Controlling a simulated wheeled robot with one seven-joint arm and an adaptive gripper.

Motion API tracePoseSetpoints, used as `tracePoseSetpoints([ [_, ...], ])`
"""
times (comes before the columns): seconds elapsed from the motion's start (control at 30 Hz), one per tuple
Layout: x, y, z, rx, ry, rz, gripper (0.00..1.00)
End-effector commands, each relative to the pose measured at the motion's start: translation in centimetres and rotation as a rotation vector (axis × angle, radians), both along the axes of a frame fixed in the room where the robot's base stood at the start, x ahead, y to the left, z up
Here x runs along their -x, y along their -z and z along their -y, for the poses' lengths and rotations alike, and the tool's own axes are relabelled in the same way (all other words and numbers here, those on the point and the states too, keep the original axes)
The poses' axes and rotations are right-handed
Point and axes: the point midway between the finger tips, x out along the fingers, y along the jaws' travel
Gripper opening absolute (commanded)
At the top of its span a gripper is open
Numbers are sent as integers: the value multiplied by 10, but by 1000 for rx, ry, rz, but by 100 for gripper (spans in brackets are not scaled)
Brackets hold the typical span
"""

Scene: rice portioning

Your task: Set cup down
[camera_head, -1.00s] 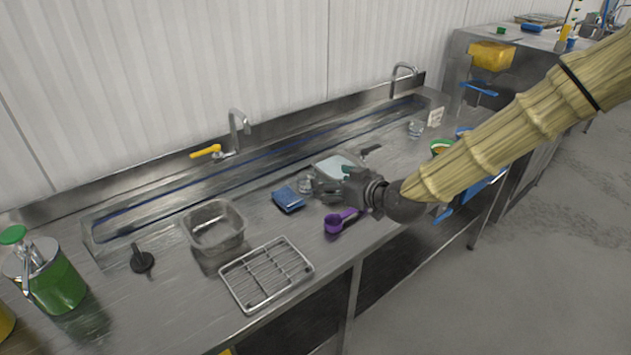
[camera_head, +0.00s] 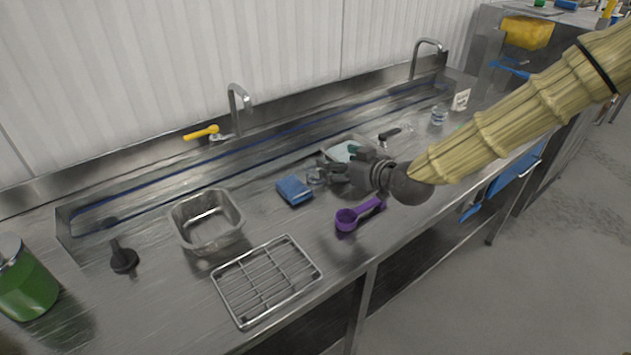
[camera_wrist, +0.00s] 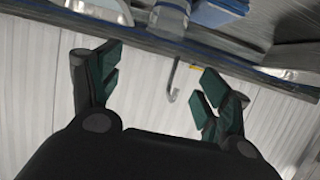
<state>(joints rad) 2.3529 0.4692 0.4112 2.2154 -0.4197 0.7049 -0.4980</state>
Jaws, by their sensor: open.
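A small clear cup (camera_head: 316,176) stands on the steel counter just right of the blue sponge. It also shows at the top of the wrist view (camera_wrist: 172,13), beyond my fingers. My gripper (camera_head: 340,170) is just right of the cup at low height. In the wrist view the two green-padded fingers (camera_wrist: 155,88) are spread wide with nothing between them. The cup appears apart from the fingers. A second clear cup (camera_head: 439,116) stands farther right.
A purple scoop (camera_head: 358,214) lies in front of my gripper. The blue sponge (camera_head: 294,190), a steel pan (camera_head: 236,229) and a wire rack (camera_head: 227,291) are to the left. A shallow tray (camera_head: 329,154) lies behind the gripper. The faucet (camera_head: 235,103) stands at the back.

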Motion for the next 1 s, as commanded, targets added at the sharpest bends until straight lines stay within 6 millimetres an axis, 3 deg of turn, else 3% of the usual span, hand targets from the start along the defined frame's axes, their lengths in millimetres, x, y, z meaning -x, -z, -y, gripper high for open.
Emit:
tracePoseSetpoints([
  [0.07, 0, 18, 2, 0, 2, 0, 77],
  [0.2, 0, 29, 3, 0, 4, 0, 77],
  [0.37, -2, 33, 2, 0, 4, 0, 77],
  [0.8, -38, 49, -27, 2, 1, 0, 77],
  [1.0, -43, 51, -31, 0, 0, 0, 77],
])
